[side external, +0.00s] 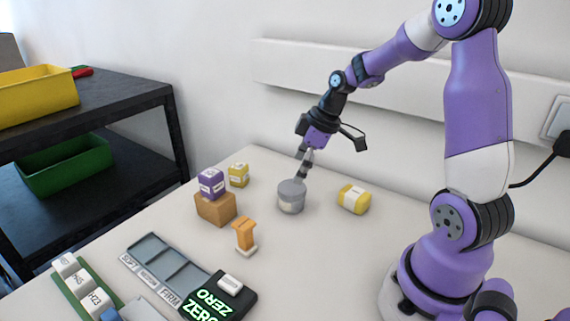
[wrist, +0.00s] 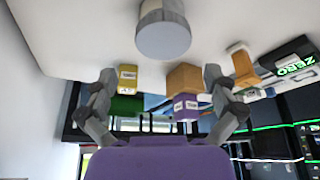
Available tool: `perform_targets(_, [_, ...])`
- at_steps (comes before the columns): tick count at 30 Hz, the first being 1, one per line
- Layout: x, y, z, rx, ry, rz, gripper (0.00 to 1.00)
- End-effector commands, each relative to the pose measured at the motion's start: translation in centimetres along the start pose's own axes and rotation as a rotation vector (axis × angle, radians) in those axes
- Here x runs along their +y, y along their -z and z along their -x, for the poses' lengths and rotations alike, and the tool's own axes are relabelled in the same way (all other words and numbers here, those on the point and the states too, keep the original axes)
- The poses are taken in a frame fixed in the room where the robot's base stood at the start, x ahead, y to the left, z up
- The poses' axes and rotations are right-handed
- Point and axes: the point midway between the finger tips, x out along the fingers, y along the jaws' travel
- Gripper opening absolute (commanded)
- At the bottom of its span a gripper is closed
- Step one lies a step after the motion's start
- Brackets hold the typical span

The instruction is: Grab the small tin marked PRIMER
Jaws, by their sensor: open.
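A small round grey tin (side external: 291,199) with a pale band stands upright on the table in the side view. Its writing is too small to read, so I cannot confirm PRIMER. In the wrist view the tin (wrist: 163,34) shows at the top, beyond my fingertips. My gripper (side external: 304,164) points down just above and behind the tin in the side view. In the wrist view my gripper (wrist: 158,75) has its two fingers wide apart, with nothing held between them. I cannot tell from the side view whether a fingertip touches the tin.
A yellow labelled container (side external: 354,199) lies right of the tin. To the left are a purple box (side external: 211,182) on a brown block (side external: 215,208), a yellow box (side external: 238,175) and an orange stand (side external: 245,236). A ZERO display (side external: 217,298) and sorting tray (side external: 165,265) are in front.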

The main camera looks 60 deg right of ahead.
Motion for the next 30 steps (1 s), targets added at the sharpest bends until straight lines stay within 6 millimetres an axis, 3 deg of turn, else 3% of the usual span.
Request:
perform_targets(12, [-0.5, -0.8, -5.3, -0.003, 0.002, -0.002, 1.0])
perform_targets(21, [-0.4, -0.7, -5.8, -0.002, -0.002, -0.002, 1.0])
perform_targets(25, [-0.4, -0.7, -5.8, -0.002, -0.002, -0.002, 0.35])
perform_targets(26, [-0.4, -0.7, -5.8, -0.002, -0.002, -0.002, 0.3])
perform_targets(30, [-0.5, -0.7, -5.8, -0.002, -0.001, -0.002, 0.3])
